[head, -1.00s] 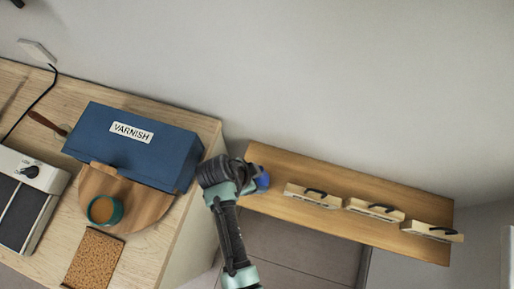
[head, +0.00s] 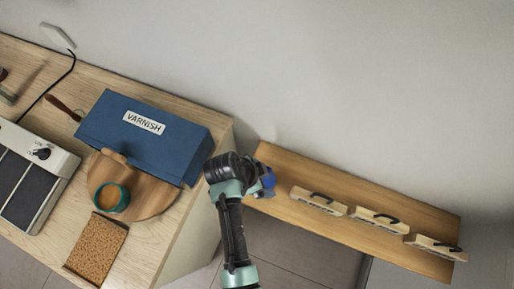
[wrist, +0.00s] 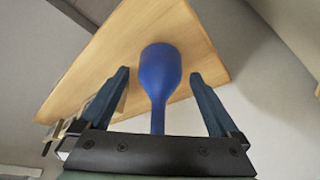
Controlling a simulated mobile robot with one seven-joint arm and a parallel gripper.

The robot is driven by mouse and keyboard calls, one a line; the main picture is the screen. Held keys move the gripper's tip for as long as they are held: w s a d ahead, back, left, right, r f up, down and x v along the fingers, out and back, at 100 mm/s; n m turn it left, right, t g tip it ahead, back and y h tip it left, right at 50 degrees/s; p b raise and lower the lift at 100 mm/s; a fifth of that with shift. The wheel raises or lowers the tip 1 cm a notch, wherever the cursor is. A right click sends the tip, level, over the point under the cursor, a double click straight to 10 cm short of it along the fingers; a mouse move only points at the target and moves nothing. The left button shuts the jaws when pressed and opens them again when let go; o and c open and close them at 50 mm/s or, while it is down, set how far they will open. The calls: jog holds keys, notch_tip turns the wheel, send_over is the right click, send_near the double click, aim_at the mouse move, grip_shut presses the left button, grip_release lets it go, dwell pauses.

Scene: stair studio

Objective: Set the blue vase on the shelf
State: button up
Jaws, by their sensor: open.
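The blue vase (wrist: 160,72) stands between the two fingers of my gripper (wrist: 160,90) in the wrist view, its wide body over the wooden shelf (wrist: 105,60) and its narrow neck toward the palm. The fingers are apart, with a gap on each side of the vase. In the head view the vase (head: 268,181) shows only in part behind my wrist, at the left end of the shelf (head: 380,222). The vase appears to rest on the shelf, but the contact is not clear.
On the bench at left are a blue VARNISH box (head: 150,150), a round board (head: 150,195) with a teal cup (head: 112,197), and a cork block (head: 97,248).

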jog(key=v, duration=1.1)
jog(key=shift+r, duration=0.2)
jog(key=shift+s+a, duration=0.1)
jog(key=shift+a, duration=0.05)
